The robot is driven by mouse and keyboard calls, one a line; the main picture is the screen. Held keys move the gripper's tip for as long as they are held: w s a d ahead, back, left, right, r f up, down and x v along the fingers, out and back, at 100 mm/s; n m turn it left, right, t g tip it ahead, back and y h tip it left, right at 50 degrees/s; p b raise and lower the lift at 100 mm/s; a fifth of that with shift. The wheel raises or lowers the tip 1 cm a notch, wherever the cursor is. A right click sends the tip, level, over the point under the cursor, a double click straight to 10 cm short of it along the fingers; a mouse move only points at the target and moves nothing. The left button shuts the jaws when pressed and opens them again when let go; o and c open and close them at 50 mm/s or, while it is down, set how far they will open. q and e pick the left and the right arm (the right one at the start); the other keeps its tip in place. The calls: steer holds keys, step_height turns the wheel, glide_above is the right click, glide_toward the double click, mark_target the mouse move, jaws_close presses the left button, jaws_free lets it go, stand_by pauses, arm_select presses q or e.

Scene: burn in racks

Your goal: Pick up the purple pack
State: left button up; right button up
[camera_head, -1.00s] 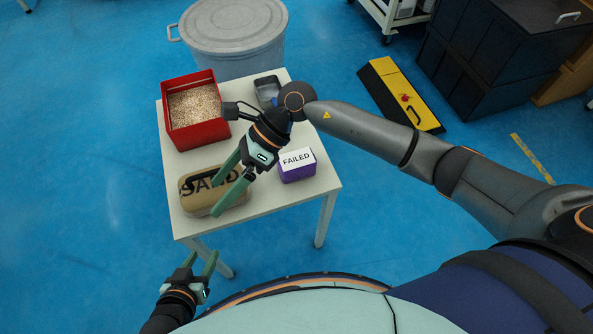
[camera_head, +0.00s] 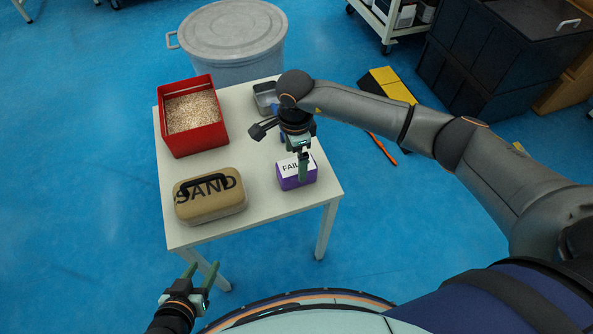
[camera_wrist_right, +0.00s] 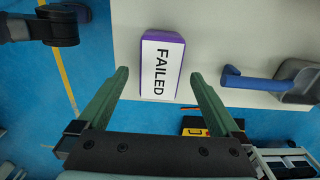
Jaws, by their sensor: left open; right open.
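The purple pack (camera_head: 290,181) sits on the white table near its front right corner, with a white label reading FAILED on top. It also shows in the right wrist view (camera_wrist_right: 162,63), ahead of the open fingers. My right gripper (camera_head: 303,170) is open above the pack and points down, its fingers hiding part of the label. In the right wrist view the right gripper (camera_wrist_right: 160,78) has empty space between its fingertips, and the pack lies just beyond them. My left gripper (camera_head: 201,275) is open and empty, low in front of the table.
A tan SAND case (camera_head: 212,206) stands left of the pack. A red bin (camera_head: 168,135) of pale grains is at the back left of the table (camera_head: 250,160). A grey metal container with a blue handle (camera_wrist_right: 255,84) is behind the pack. A grey barrel (camera_head: 235,62) stands behind the table.

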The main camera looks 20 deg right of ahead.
mark_target(296, 165)
step_height(296, 165, down, 5)
steer(key=shift+d, duration=0.15)
steer(key=shift+c, duration=0.4)
jaws_close()
stand_by(0.5)
steer(key=shift+r, duration=0.1)
